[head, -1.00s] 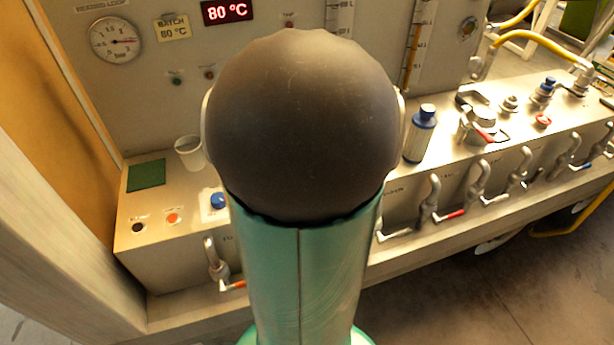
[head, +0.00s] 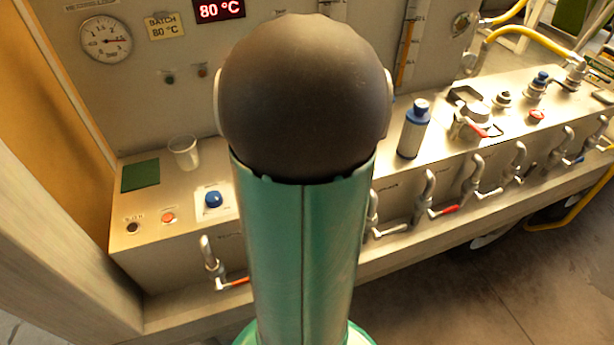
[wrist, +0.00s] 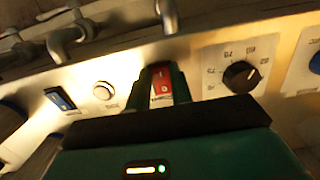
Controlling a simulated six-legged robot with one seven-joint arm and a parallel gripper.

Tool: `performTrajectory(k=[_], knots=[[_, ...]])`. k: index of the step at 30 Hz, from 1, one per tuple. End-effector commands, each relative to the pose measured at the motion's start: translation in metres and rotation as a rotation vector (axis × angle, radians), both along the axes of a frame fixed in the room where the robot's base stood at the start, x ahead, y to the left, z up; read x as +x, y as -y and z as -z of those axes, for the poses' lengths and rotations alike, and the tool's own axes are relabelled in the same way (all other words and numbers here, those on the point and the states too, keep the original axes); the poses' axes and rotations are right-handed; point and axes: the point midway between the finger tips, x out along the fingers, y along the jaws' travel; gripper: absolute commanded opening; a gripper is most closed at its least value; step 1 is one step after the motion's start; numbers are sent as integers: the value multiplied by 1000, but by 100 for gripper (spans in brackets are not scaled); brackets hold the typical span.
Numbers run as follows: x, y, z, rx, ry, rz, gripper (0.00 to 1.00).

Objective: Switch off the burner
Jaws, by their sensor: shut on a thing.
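In the wrist view, a red rocker switch (wrist: 161,86) with a white mark is set in the pale panel. The two dark green fingers of my gripper (wrist: 163,92) stand on either side of it, shut on it. A small label lies just below the switch, partly hidden by the gripper and too blurred to read fully. In the head view my arm's dark round joint and green link fill the middle and hide the gripper and the switch.
In the wrist view, a black numbered dial (wrist: 241,76) sits right, and a white round button (wrist: 104,90) and blue rocker (wrist: 60,99) sit left.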

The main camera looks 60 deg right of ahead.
Motion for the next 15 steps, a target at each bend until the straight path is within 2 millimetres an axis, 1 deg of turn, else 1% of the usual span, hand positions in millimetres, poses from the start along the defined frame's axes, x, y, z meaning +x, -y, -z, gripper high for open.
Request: performTrajectory(k=[1, 7, 15], knots=[[3, 1, 0, 23, -22, -5, 0], [5, 4, -2, 106, -108, -4, 0], [4, 4, -2, 122, -126, 0, 0]])
